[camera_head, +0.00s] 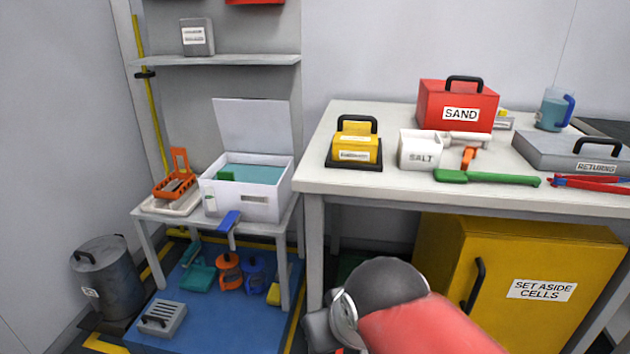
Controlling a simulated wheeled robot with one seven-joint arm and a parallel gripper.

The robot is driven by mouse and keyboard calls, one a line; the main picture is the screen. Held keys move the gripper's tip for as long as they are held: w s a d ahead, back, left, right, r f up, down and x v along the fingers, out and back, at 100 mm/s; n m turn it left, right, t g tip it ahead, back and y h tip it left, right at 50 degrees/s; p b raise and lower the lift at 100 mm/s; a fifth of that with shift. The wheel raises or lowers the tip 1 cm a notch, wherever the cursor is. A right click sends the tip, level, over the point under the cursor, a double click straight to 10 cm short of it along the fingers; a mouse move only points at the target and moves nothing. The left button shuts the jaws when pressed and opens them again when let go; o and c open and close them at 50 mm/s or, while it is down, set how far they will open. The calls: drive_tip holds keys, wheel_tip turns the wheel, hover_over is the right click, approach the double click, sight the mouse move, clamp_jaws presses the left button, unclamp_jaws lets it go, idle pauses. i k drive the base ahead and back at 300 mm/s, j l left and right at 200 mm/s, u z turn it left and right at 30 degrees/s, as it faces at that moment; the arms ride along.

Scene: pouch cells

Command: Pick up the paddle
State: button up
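A long green tool (487,178) with a wider left end lies flat along the front of the white table (330,180); it looks most like the paddle, though I cannot be certain. A blue-handled tool (229,219) lies over the front edge of the low table and could also be a paddle. My arm, red with dark grey joints, rises at the bottom centre, in front of the white table and below its top. My gripper's fingers cannot be made out, so neither their opening nor any hold shows.
Near the green tool are a white SALT tub (420,150), an orange tool (468,157), red tongs (592,182), a red SAND box (458,104) and a grey RETURNING case (572,150). A yellow cabinet (520,260) stands under the table. An open white box (245,203) sits left.

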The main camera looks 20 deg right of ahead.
sight(441, 175)
drive_tip(key=z, duration=1.45)
